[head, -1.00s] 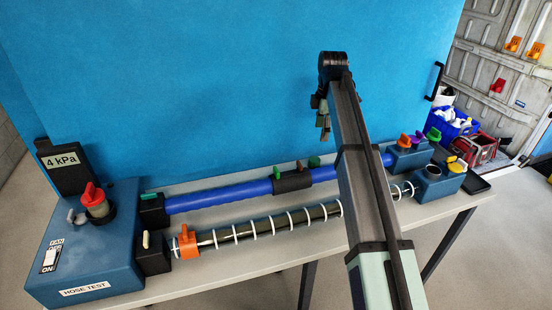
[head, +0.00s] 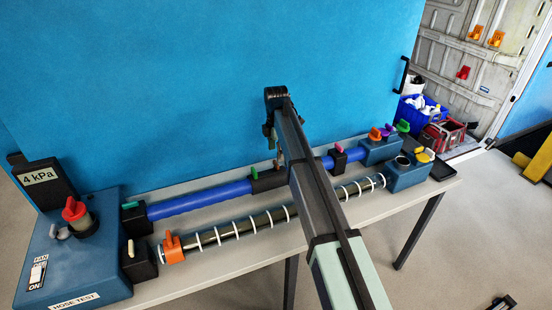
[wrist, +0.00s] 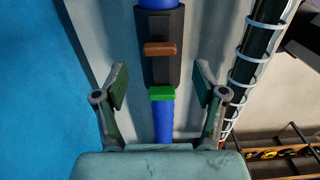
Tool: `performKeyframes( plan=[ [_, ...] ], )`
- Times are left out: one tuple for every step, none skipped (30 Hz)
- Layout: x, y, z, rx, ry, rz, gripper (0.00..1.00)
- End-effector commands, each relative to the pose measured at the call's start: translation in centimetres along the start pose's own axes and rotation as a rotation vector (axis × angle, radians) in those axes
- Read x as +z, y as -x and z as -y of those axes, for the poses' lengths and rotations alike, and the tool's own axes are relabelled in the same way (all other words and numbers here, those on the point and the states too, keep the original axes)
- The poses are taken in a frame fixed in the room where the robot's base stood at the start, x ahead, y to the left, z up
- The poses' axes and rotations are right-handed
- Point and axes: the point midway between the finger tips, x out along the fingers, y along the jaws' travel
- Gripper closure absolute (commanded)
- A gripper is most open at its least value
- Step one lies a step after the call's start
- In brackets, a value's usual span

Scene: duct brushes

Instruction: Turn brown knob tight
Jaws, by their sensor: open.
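The brown knob (wrist: 160,48) is a short bar lying crosswise on a black coupling (wrist: 162,72) on the blue hose, in the wrist view. A green knob (wrist: 162,92) sits on the near end of this coupling. My gripper (wrist: 162,82) is open and empty. Its two fingers are on either side of the hose line, nearer the green knob, with the brown knob ahead of the fingertips. In the head view my gripper (head: 270,127) shows small, above the coupling (head: 267,181); I cannot make out the brown knob clearly there.
The blue hose (head: 200,201) runs along the bench beside a blue wall. A white-ringed hose (head: 240,229) with an orange clamp (head: 174,249) lies in front. The hose test box (head: 70,270) is at left; blue blocks with coloured knobs (head: 405,178) are at right.

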Motion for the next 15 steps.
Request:
performKeyframes(
  plan=[
    [0.0,-0.8,0.1,-0.003,0.0,-0.001,0.29],
    [0.0,-1.3,0.1,-0.003,0.0,-0.001,0.29],
    [0.0,-1.9,0.1,-0.002,0.0,0.0,0.29],
    [0.0,-2.4,0.1,-0.003,0.0,-0.001,0.29],
    [0.0,-2.7,0.1,-0.003,0.0,-0.001,0.29],
    [0.0,-3.1,0.1,-0.002,0.0,0.0,0.29],
    [0.0,-3.5,0.0,-0.001,0.0,0.0,0.29],
    [0.0,-3.8,0.0,-0.001,0.0,0.0,0.29],
    [0.0,-4.1,0.0,-0.001,0.0,0.0,0.29],
    [0.0,-4.3,0.0,-0.001,0.0,0.0,0.29],
    [0.0,-4.5,0.0,-0.001,0.0,0.0,0.29],
    [0.0,-4.6,0.0,-0.001,0.0,0.0,0.29],
    [0.0,-4.7,0.0,-0.001,0.0,0.0,0.29],
    [0.0,-4.8,0.0,0.0,0.0,0.0,0.29],
    [0.0,-4.8,0.0,0.0,0.0,0.0,0.29]
  ],
)
